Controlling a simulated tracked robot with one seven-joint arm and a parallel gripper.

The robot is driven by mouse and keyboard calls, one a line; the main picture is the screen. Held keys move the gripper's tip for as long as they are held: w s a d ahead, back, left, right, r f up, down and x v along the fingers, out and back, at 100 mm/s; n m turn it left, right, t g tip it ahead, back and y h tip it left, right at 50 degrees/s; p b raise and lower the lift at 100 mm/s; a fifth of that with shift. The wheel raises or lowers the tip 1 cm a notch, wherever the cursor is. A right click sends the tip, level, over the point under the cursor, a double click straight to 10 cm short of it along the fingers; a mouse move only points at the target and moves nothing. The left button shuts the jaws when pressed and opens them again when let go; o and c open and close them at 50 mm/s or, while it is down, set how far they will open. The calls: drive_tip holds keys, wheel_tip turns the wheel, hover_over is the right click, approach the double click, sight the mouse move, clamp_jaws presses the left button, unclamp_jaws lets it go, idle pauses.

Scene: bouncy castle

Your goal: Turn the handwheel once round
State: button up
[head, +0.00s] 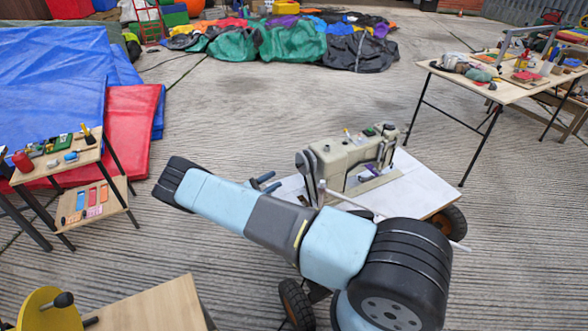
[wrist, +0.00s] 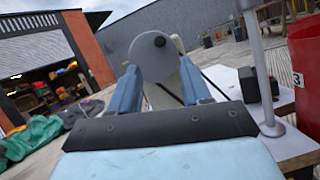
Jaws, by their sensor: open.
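A cream sewing machine (head: 345,158) stands on a white-topped wheeled table (head: 405,188). Its grey round handwheel (head: 307,172) is on the machine's left end. In the wrist view the handwheel (wrist: 155,55) is a grey disc with a small dark spot, facing me. My gripper (head: 268,182) is open, with its two blue fingers apart just left of the handwheel. In the wrist view my gripper (wrist: 160,85) has one finger on each side of the disc's lower part. I cannot tell whether either finger touches it.
A yellow wheel with a black knob (head: 45,308) stands beside a wooden top (head: 150,308) at lower left. A pale post (wrist: 258,75) and a red bucket (wrist: 305,70) are right of the machine in the wrist view. Open concrete lies behind the table.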

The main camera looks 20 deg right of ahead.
sight(302, 164)
drive_tip(key=x, duration=1)
drive_tip(key=shift+d+r, duration=0.1)
drive_tip(key=shift+c, duration=0.4)
clamp_jaws()
